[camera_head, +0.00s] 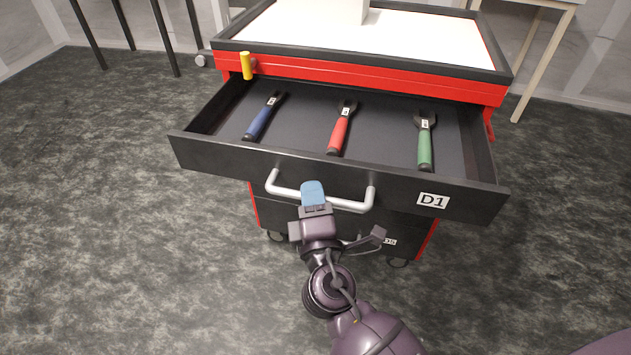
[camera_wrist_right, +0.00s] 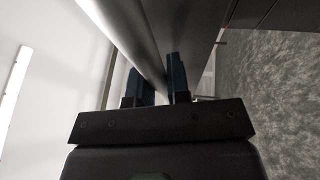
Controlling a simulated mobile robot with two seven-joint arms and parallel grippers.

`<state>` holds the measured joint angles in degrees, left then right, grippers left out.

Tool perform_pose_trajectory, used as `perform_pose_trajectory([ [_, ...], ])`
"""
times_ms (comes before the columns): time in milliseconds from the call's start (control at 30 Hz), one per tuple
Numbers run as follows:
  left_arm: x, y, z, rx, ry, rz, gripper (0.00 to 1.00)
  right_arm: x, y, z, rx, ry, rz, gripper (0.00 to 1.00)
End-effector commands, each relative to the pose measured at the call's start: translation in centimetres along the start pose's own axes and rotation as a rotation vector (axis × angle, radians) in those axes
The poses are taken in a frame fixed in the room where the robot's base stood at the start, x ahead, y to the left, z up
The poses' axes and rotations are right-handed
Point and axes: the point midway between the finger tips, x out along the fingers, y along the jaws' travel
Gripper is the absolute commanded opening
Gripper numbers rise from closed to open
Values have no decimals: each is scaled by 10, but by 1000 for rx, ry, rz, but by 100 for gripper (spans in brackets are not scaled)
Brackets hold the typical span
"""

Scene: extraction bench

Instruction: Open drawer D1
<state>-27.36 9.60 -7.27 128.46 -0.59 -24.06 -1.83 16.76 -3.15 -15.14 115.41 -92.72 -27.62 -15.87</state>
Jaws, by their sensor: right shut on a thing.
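The black drawer D1 (camera_head: 215,158) stands pulled out from the red cabinet (camera_head: 400,86) in the head view. Its label D1 (camera_head: 433,201) is on the right of its front. A silver bar handle (camera_head: 350,204) runs across the front. My right gripper (camera_head: 313,192) is shut on this handle near its middle. In the right wrist view the handle (camera_wrist_right: 140,40) passes between the two blue fingers of my gripper (camera_wrist_right: 158,85). My left gripper is not in view.
In the drawer lie a blue-handled tool (camera_head: 262,120), a red-handled tool (camera_head: 340,132) and a green-handled tool (camera_head: 425,145), apart from each other. A yellow piece (camera_head: 246,66) sticks up at the cabinet's left corner.

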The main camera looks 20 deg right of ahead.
Motion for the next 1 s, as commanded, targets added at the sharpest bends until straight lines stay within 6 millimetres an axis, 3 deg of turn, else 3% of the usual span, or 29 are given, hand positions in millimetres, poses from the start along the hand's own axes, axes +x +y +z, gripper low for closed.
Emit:
perform_pose_trajectory([
  [300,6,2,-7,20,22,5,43,-27,4,-11,-1,0,-2,0],
  [767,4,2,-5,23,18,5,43,-30,6,-12,-1,1,0,0],
  [800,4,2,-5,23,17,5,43,-30,6,-12,-1,1,0,21],
  [933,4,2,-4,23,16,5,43,-30,6,-12,-1,1,0,41],
  [1000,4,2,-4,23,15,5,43,-30,6,-12,0,1,0,42],
])
